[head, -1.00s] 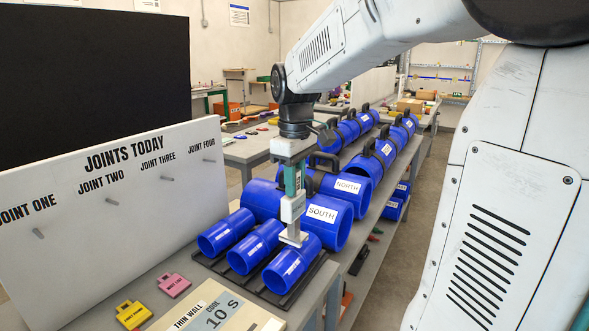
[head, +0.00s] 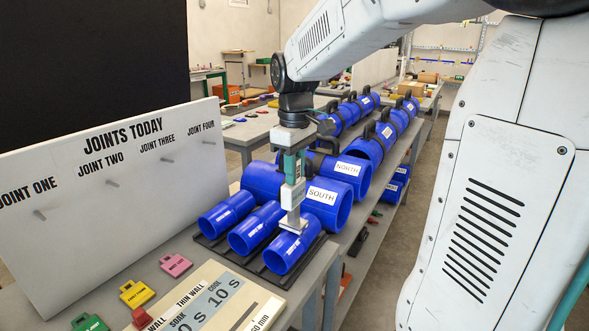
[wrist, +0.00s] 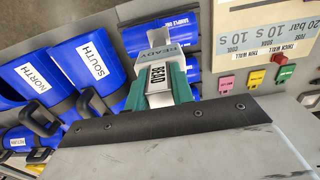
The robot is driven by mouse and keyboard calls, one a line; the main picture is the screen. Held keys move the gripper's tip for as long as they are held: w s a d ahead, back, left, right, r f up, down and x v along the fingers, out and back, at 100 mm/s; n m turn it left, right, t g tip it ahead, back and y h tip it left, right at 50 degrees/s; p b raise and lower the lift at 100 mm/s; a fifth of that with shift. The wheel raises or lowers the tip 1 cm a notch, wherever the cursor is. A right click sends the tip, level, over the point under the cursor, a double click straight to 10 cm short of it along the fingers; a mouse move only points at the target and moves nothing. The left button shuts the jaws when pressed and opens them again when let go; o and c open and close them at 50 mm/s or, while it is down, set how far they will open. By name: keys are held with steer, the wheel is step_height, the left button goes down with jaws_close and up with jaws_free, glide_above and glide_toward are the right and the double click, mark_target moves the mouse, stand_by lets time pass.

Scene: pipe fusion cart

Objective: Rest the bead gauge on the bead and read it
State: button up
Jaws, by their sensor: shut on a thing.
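My gripper (head: 292,178) is shut on the bead gauge (head: 291,197), a pale upright tool with a flat foot at its lower end. In the wrist view the green-tipped gripper (wrist: 168,82) grips the gauge, which is labelled BEAD (wrist: 157,76) with a plate reading READY. The foot is over the right-hand of three short blue sample pipes (head: 288,252) on a dark rack. I cannot tell whether the foot touches the pipe. The bead under it is hidden.
Large blue pipes marked SOUTH (head: 327,207) and NORTH (head: 347,176) stand just behind. A JOINTS TODAY board (head: 110,200) with pegs is at left. Pink (head: 176,265), yellow (head: 136,293) and green (head: 89,322) tags lie in front, beside a timing panel (head: 215,305).

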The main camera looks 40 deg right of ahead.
steer(key=shift+s+f, duration=0.1)
steer(key=shift+f, duration=0.65)
stand_by(2.9)
steer(key=shift+r, duration=0.1)
steer(key=shift+r, duration=3.55)
